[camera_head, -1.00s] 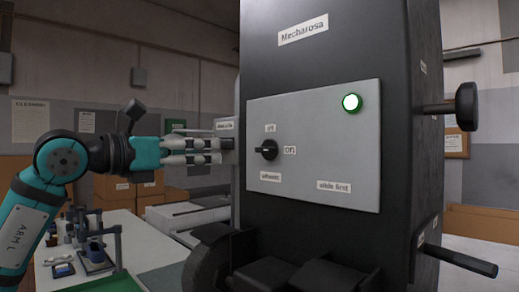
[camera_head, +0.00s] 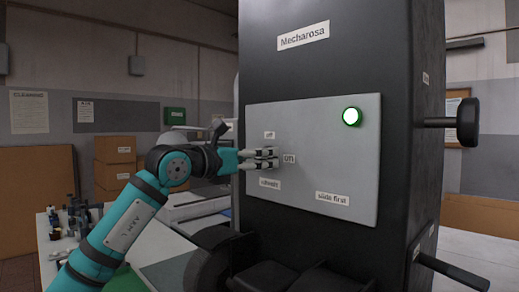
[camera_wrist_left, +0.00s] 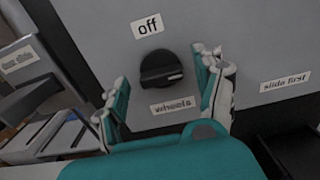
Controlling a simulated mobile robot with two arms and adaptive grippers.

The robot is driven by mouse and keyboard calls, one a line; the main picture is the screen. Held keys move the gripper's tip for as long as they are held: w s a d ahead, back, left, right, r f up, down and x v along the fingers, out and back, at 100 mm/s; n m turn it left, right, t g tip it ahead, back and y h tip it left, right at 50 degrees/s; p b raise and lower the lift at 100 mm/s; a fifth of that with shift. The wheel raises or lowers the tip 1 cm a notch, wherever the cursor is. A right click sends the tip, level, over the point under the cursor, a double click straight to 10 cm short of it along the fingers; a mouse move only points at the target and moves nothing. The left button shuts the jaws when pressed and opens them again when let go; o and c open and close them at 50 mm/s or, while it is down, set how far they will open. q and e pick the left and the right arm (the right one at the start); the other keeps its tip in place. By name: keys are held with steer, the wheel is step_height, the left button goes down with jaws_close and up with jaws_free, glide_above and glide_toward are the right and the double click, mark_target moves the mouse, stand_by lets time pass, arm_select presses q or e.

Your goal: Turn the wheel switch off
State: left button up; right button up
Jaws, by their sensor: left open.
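The black wheel switch (camera_wrist_left: 162,70) is a round knob on the grey panel (camera_head: 320,180), with an "off" label (camera_wrist_left: 147,26) above it and a "wheels" label (camera_wrist_left: 172,106) below it. My right gripper is not in view.
A lit green lamp (camera_head: 352,116) and a "slide first" label (camera_head: 333,197) are on the same panel. Black handles stick out from the machine's right side (camera_head: 466,122). A table with small tools (camera_head: 70,215) stands at the left.

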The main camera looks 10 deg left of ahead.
arm_select(q)
steer(key=shift+w+d, duration=0.25)
steer(key=shift+w, duration=0.15)
steer(key=c, duration=1.2)
steer(key=shift+o, duration=0.2)
steer(key=shift+n, duration=0.3)
steer(key=n+b, duration=0.4)
steer(key=n, duration=0.4)
steer(key=n+b, duration=0.4)
steer(key=n, duration=0.5)
steer(key=shift+a+f, duration=0.15)
steer(key=shift+w+n, duration=0.1)
steer(key=shift+n, duration=0.3)
